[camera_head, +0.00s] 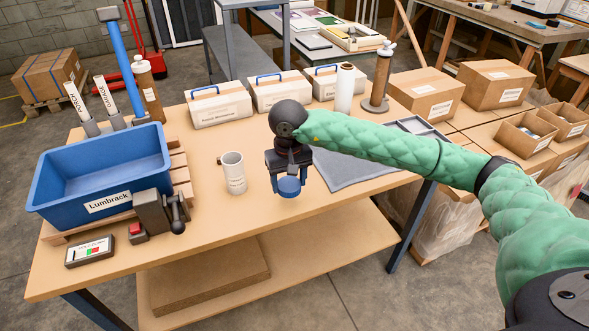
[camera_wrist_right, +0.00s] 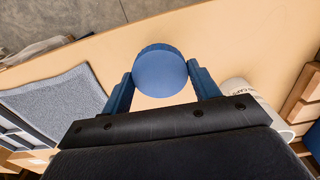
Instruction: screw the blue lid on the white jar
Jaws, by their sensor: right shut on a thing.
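The white jar (camera_head: 232,173) stands upright on the wooden table, with dark print on its side and its mouth uncovered. The blue lid (camera_head: 289,187) is between the fingers of my right gripper (camera_head: 289,178), to the right of the jar and apart from it. In the right wrist view the round lid (camera_wrist_right: 160,70) sits between the two blue fingertips, which are shut on its sides. My left gripper is not in view.
A blue Lumbrack bin (camera_head: 103,178) stands at the table's left, with a dark device (camera_head: 155,212) in front of it. A grey mat (camera_head: 355,165) lies right of the gripper. White cases (camera_head: 218,104) line the back. The table's front middle is clear.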

